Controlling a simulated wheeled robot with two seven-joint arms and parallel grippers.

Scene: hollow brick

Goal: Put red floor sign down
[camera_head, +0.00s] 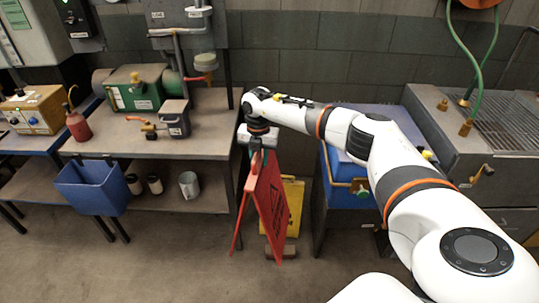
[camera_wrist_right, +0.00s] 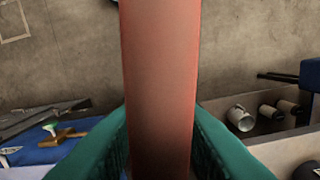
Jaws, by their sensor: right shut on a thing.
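The red floor sign (camera_head: 271,207) stands upright in the head view, in the gap between the left workbench and the blue box at the right. Its two panels are spread apart at the bottom. My right gripper (camera_head: 257,147) is above it and shut on its top. In the right wrist view, the green fingers (camera_wrist_right: 160,150) of my right gripper press on both sides of a red part of the sign (camera_wrist_right: 160,70). I cannot tell whether the sign's lower edges touch the floor. My left gripper is not in view.
A yellow sign (camera_head: 294,204) stands close behind the red one. A brownish block (camera_head: 281,252) lies on the floor by its foot. A workbench (camera_head: 205,143) is at the left, with a blue bin (camera_head: 93,188) at its front. Open floor (camera_head: 170,265) lies in front.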

